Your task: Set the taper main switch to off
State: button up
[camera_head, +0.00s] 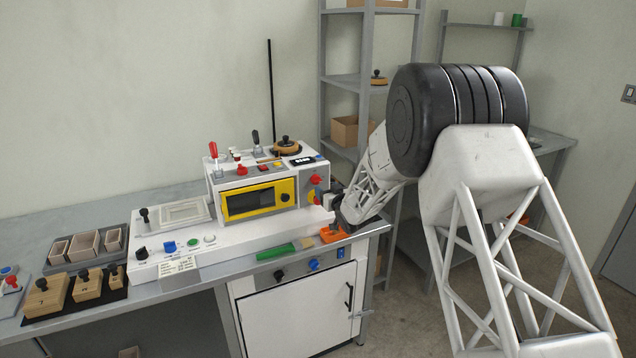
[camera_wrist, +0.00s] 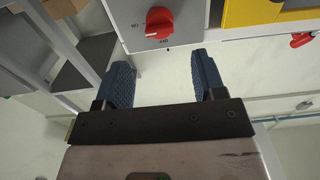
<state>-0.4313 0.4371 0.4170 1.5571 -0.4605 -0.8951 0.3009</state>
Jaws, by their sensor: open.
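A red rotary knob (camera_wrist: 159,22) sits on a grey plate of the machine, at the top of the wrist view. In the head view, a red knob (camera_head: 315,180) shows on the right end of the white machine (camera_head: 235,232), beside the yellow-framed panel. I cannot tell for sure which control is the taper main switch. My gripper (camera_wrist: 163,68) is open and empty, its two dark blue fingers apart just short of the red knob. In the head view, my gripper (camera_head: 335,198) is close to the machine's right end, partly hidden.
A red lever (camera_head: 214,152) and a dark lever (camera_head: 256,139) stand on top of the machine. Green (camera_head: 278,251) and orange (camera_head: 334,235) items lie on the bench front. Wooden blocks (camera_head: 47,297) are at the left. A grey shelf rack (camera_head: 342,85) stands behind my arm.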

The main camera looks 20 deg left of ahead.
aim_at(318, 181)
jog(key=shift+w+a, duration=0.1)
jog(key=shift+x, duration=3.75)
jog(key=shift+f, duration=0.1)
jog(key=c, duration=0.9)
